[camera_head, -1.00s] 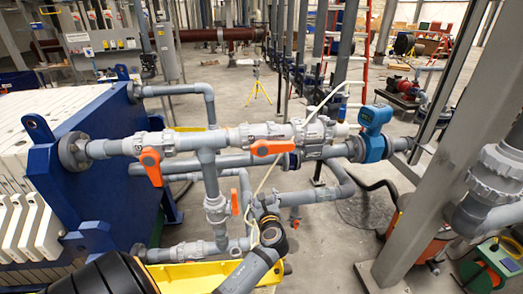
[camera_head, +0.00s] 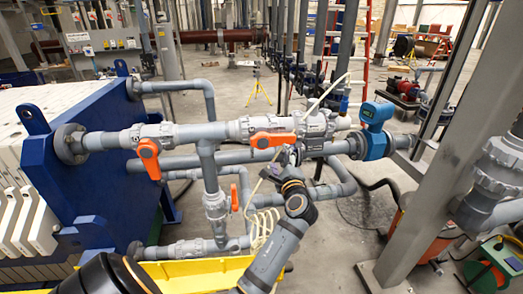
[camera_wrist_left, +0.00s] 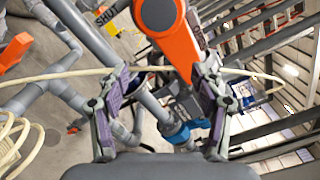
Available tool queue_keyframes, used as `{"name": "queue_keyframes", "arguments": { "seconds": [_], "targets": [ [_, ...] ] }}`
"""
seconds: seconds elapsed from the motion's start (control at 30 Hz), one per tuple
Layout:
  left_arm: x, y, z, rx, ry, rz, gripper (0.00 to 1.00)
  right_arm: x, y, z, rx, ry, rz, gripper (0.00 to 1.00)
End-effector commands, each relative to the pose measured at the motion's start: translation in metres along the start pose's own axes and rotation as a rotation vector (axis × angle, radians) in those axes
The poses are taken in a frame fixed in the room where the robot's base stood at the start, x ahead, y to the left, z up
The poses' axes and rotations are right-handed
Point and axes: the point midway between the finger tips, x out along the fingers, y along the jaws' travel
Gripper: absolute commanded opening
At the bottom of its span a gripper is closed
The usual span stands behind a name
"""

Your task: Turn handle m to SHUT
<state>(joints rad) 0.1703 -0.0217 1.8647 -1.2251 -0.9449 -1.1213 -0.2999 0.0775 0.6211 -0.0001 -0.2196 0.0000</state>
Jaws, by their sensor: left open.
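An orange lever handle (camera_head: 272,140) lies along the upper grey pipe, on a valve at the middle of the head view. No letter is readable on it, so I cannot confirm it is m. My left gripper (camera_head: 287,160) is just below and in front of its right end. In the left wrist view, the orange handle (camera_wrist_left: 175,40) reaches down from the top towards the gap between the open fingers of my left gripper (camera_wrist_left: 160,85). I cannot tell whether they touch it. My right gripper is not in view.
Another orange handle (camera_head: 148,158) hangs down on the same pipe to the left, and one more (camera_head: 234,197) is on a lower pipe. A pale hose (camera_head: 262,228) hangs beside my left arm. A blue meter (camera_head: 376,130) is to the right. A grey post (camera_head: 430,170) stands at right.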

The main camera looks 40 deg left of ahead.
Motion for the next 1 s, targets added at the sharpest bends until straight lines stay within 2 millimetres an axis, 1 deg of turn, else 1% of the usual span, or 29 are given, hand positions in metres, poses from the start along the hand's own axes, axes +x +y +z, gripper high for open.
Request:
{"name": "queue_keyframes", "arguments": {
  "seconds": [0.03, 0.27, 0.3, 0.33, 0.4, 0.5, 0.6, 0.73, 1.0],
  "targets": [
    [0.000, 0.005, -0.006, -0.099, -0.001, -0.005, 0.67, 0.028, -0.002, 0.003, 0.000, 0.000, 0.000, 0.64],
    [0.000, -0.020, -0.002, -0.514, 0.001, -0.003, 0.67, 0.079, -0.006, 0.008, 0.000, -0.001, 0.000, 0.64],
    [0.003, -0.027, 0.001, -0.558, 0.000, -0.005, 0.67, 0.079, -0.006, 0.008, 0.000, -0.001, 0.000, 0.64],
    [0.012, -0.034, 0.005, -0.544, -0.001, -0.005, 0.67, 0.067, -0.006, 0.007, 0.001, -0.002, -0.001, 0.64],
    [0.029, -0.034, 0.007, -0.538, -0.003, -0.003, 0.67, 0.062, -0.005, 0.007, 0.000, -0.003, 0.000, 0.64],
    [0.048, -0.033, 0.006, -0.537, -0.002, -0.002, 0.67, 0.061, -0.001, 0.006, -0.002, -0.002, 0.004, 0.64],
    [0.063, -0.032, 0.005, -0.538, -0.002, -0.001, 0.67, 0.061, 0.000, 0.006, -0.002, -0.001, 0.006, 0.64],
    [0.074, -0.031, 0.004, -0.538, -0.001, 0.001, 0.67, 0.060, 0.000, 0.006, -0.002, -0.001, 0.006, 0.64],
    [0.075, -0.031, 0.004, -0.538, 0.000, 0.001, 0.67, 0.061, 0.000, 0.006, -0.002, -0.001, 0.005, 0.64]
  ]
}}
